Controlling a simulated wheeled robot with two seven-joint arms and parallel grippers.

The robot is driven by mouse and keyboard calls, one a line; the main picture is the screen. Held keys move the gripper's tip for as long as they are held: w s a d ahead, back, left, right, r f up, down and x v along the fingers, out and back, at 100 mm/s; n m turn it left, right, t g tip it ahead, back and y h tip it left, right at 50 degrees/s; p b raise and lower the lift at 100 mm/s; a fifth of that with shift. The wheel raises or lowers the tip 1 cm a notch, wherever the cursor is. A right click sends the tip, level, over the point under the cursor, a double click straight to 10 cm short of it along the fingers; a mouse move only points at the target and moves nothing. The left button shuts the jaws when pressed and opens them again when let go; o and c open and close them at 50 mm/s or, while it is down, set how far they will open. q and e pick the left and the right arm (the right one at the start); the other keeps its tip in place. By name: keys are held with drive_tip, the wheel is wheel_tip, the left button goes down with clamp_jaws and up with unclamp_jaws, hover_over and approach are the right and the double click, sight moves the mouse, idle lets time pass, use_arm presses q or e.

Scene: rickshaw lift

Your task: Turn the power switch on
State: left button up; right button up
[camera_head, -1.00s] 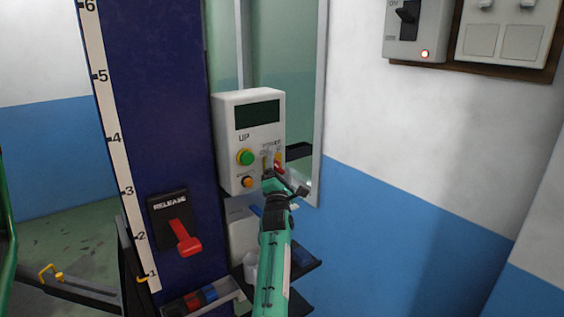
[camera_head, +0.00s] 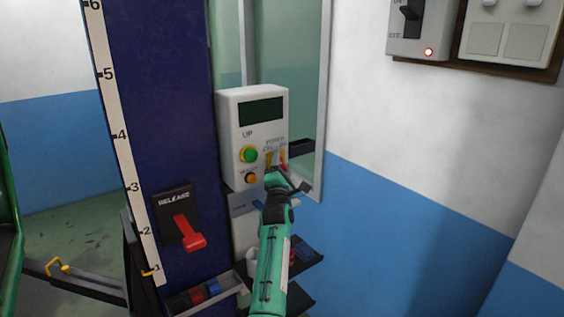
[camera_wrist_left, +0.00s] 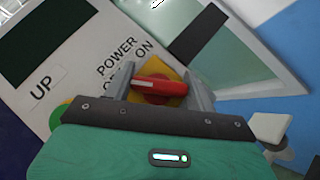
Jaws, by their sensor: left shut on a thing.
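The power switch is a red rotary handle (camera_wrist_left: 160,88) on a yellow plate (camera_wrist_left: 152,70), under the words POWER and ON on the white control box (camera_head: 228,135). In the wrist view the handle lies nearly level, with a white mark at its left end. My left gripper (camera_head: 276,163) is at the lower right of the box, with its fingers on either side of the handle, shut on it. In the head view the gripper partly hides the switch. My right gripper is out of view.
A green UP button (camera_head: 249,154) and an orange button (camera_head: 251,178) are left of the switch. A red release lever (camera_head: 187,232) is on the blue column (camera_head: 165,110). A small shelf (camera_head: 303,264) stands below the box. A wall breaker (camera_head: 418,25) shows a lit lamp.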

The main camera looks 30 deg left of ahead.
use_arm(q)
drive_tip(key=m+g+h+p, duration=0.1)
drive_tip(key=m+p, duration=0.1)
drive_tip(key=p, duration=0.1)
drive_tip(key=m+g+h+p, duration=0.1)
drive_tip(key=m+p, duration=0.1)
drive_tip(key=p, duration=0.1)
drive_tip(key=m+g+h+p, duration=0.1)
drive_tip(key=m+h+p, duration=0.1)
drive_tip(key=p, duration=0.1)
drive_tip(key=shift+r, duration=0.3)
drive_tip(key=shift+f+m+g+p, duration=0.1)
drive_tip(key=shift+m+g+p, duration=0.3)
drive_tip(key=shift+g, duration=0.2)
drive_tip(key=shift+f+m+g, duration=0.2)
drive_tip(key=shift+m+g, duration=0.7)
drive_tip(key=m+g, duration=0.1)
drive_tip(key=g, duration=0.1)
drive_tip(key=shift+f+m+g, duration=0.15)
drive_tip(key=shift+m+g, duration=0.15)
drive_tip(key=shift+m, duration=0.1)
drive_tip(key=shift+g, duration=0.3)
drive_tip(key=o, duration=1)
drive_tip(key=shift+f, duration=0.1)
